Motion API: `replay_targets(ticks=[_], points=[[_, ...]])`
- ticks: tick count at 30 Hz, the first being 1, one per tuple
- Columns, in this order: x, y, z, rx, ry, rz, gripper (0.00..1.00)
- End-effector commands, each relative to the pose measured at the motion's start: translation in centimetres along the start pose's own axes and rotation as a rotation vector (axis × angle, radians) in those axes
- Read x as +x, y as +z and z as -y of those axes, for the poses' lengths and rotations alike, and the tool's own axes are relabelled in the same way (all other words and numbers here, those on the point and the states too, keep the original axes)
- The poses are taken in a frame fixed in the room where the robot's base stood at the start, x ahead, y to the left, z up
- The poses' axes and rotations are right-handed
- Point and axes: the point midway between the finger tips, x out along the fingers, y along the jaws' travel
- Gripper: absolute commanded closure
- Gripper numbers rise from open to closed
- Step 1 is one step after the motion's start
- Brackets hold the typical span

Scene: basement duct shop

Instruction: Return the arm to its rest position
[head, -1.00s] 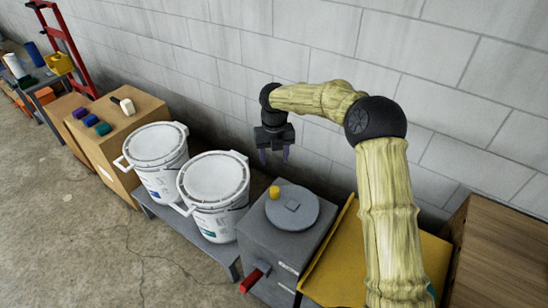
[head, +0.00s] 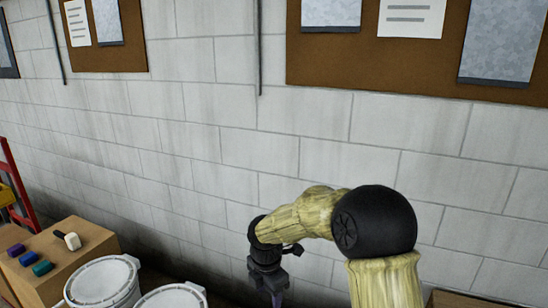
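My arm (head: 312,212) shows in the lower right of the head view, pale with black joints, bent over toward the left. My gripper (head: 276,298) hangs down at the bottom edge of the head view, in front of the block wall. Its fingertips are at or past the picture's edge, so I cannot tell whether it is open or shut. No held object shows at it.
Two white lidded buckets (head: 103,283) stand at the lower left, cut off by the edge. A cardboard box (head: 88,241) bears small coloured blocks and a white-headed tool (head: 72,241). Cork boards (head: 300,62) hang on the block wall (head: 180,120). A wooden top (head: 458,300) shows at lower right.

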Motion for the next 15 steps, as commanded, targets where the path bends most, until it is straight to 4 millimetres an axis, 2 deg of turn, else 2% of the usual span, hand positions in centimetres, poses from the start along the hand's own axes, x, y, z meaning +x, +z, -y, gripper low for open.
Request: replay_targets(ticks=[1,9,15], points=[[-1.2,0.5,1.5,0.118,0.004,0.006,0.48],[-4.5,2.5,8.9,0.805,0.047,0.010,0.48],[-6.8,3.1,14.7,1.335,0.093,-0.011,0.48]])
